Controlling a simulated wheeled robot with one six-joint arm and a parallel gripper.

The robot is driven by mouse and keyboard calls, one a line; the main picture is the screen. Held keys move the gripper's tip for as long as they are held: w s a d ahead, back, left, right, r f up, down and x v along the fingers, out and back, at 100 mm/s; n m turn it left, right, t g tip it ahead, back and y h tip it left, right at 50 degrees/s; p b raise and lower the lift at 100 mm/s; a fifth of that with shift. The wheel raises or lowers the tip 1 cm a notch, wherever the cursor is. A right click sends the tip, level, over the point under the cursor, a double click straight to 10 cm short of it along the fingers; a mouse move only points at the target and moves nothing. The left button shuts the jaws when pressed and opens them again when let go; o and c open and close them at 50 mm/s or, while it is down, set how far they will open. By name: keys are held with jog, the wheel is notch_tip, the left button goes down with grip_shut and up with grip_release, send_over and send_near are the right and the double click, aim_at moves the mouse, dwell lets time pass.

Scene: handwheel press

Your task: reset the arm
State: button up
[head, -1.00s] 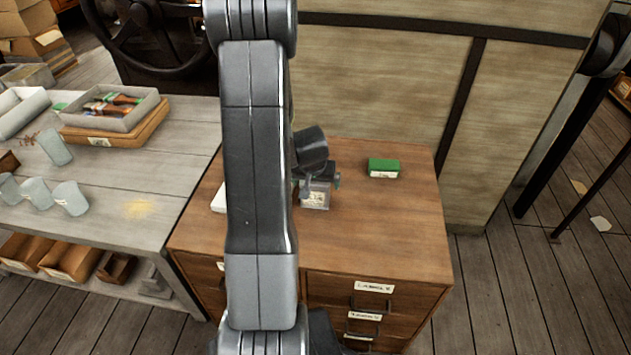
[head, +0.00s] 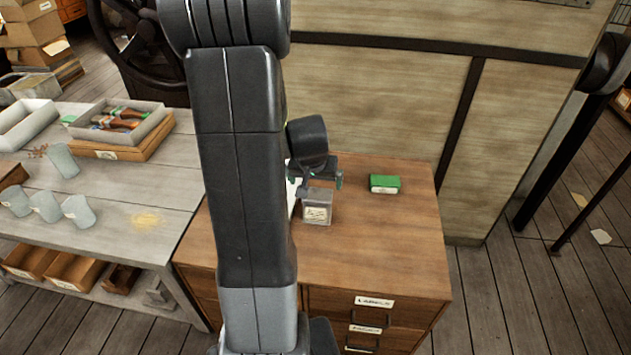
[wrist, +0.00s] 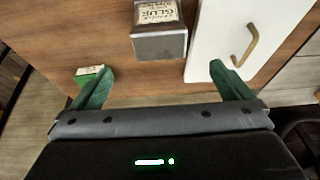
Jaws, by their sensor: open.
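My gripper (head: 322,181) is above the wooden drawer cabinet (head: 370,240), partly hidden behind my arm in the head view. In the wrist view its two green fingers (wrist: 160,88) are spread wide with nothing between them. A grey tin labelled glue (head: 317,208) stands on the cabinet top, just in front of and below my gripper. The tin also shows in the wrist view (wrist: 160,42), beyond the fingertips and apart from them.
A green box (head: 385,184) lies on the cabinet top to the right. A white panel with a brass handle (wrist: 235,40) is near the tin.

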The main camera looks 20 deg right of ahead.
aim_at(318, 193)
jog(key=shift+f, duration=0.1)
jog(key=b+x, duration=0.4)
jog(key=x, duration=0.8)
jog(key=shift+f, duration=0.35)
jog(key=shift+w+r+p, duration=0.1)
jog(key=shift+r+p, duration=0.5)
jog(key=shift+r, duration=0.6)
